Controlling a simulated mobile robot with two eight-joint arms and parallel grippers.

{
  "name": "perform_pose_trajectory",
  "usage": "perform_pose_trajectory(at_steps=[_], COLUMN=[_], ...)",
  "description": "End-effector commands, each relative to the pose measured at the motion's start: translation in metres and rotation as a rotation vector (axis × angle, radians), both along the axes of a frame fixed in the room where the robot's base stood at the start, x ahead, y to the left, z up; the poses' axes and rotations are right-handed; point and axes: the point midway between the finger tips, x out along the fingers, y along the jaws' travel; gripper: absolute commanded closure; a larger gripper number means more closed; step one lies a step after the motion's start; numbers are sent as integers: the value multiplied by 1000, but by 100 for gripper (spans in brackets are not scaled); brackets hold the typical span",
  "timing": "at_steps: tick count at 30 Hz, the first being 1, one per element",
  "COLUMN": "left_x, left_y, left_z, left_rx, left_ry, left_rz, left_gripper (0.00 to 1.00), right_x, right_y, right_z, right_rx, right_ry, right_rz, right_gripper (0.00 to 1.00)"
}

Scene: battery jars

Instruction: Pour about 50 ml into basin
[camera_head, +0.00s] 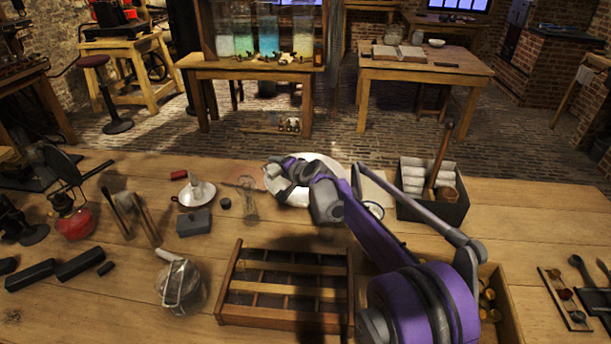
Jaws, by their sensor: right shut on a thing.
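A white basin (328,164) sits on the wooden bench, partly hidden behind my right arm. My right gripper (279,168) is at the basin's left side, over its rim in this view. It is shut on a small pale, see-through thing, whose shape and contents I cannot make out. A clear glass vessel (249,203) shows just left of the gripper; I cannot tell whether it touches it. A lidded glass jar (180,284) with a wire bail stands at the front left. My left gripper is not in view.
A slotted wooden rack (285,318) lies in front of the basin. A dark box of pale rolls (434,209) stands to the right. A white candle holder (197,191), a grey block (194,222) and a red lamp (75,223) are left.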

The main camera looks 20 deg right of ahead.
Motion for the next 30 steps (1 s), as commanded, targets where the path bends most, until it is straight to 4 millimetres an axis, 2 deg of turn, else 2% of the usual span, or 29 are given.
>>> perform_pose_trajectory(at_steps=[15,30], left_x=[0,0], left_y=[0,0], left_z=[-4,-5], left_rx=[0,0], left_ry=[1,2], left_rz=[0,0], left_gripper=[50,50], right_x=[0,0], right_y=[-2,-2], right_z=[-4,-5], right_rx=[116,138], right_ry=[-4,-5], right_rz=[1,0], right_gripper=[98,98])
